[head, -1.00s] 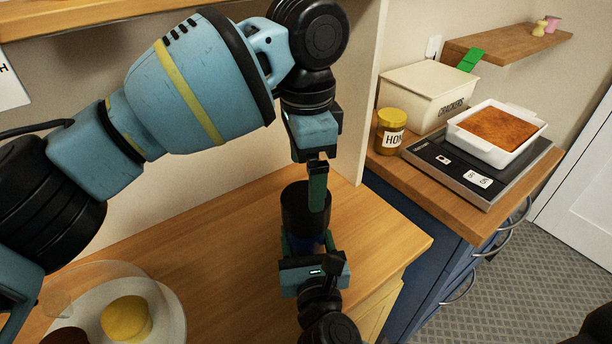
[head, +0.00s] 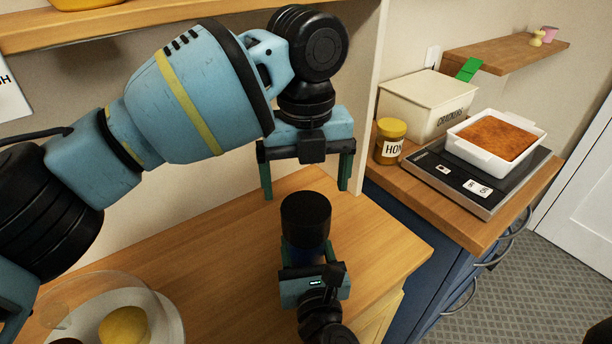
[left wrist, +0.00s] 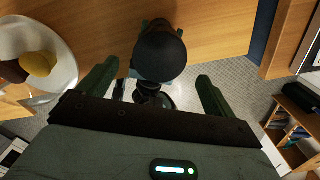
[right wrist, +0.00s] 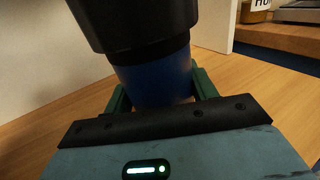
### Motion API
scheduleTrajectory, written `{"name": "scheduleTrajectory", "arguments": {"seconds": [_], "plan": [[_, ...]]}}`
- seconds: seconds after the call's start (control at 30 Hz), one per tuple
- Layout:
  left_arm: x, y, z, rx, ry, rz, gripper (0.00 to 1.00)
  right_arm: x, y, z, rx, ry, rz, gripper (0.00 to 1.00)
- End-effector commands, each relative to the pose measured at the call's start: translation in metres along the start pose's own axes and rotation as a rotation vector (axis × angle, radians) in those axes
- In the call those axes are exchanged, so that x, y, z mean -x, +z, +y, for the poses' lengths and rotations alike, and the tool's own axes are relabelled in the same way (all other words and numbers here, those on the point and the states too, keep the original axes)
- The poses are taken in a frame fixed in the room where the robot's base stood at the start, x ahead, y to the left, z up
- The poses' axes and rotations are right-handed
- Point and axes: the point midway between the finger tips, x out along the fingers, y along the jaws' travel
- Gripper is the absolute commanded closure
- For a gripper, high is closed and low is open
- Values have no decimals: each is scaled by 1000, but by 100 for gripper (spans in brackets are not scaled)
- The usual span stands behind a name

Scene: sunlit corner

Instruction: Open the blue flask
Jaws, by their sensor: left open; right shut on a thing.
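The blue flask (head: 306,252) stands upright over the wooden counter, with its black lid (head: 306,220) on top. In the right wrist view the blue body (right wrist: 155,82) shows below the wide black lid (right wrist: 135,22). My right gripper (head: 308,262) is shut around the blue body, low on the flask. My left gripper (head: 306,192) is open and empty above the lid, its two fingers spread wide and apart from it. The left wrist view looks down on the lid (left wrist: 160,52) between the open fingers. The flask's base is mostly hidden.
A plate (head: 172,318) with a yellow item (head: 124,328) under a clear cover is at the front left. A honey jar (head: 390,142), cracker box (head: 430,103) and baking dish (head: 496,140) on a scale stand on the right counter. The wooden counter (head: 225,255) left of the flask is clear.

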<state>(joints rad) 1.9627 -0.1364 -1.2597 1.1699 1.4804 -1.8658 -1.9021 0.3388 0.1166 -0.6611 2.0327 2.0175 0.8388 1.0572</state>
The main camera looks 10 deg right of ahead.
Motion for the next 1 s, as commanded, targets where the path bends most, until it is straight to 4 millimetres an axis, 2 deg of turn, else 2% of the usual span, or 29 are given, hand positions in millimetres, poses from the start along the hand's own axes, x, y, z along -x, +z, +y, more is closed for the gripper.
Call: {"name": "scheduleTrajectory", "arguments": {"seconds": [0.3, 0.5, 0.83, 1.0], "plan": [[0, 0, 0, -487, 0, 0, 9, 0, 0, 0, 0, 0, 1, 100], [0, 0, 0, -673, 0, 1, 9, 0, 0, 0, 0, 0, 1, 100], [-1, 0, 0, -732, 0, 1, 9, 0, 0, 0, 0, 0, 1, 100], [-13, 0, 0, -731, 0, 0, 9, 0, 0, 0, 0, 0, 0, 100]]}}
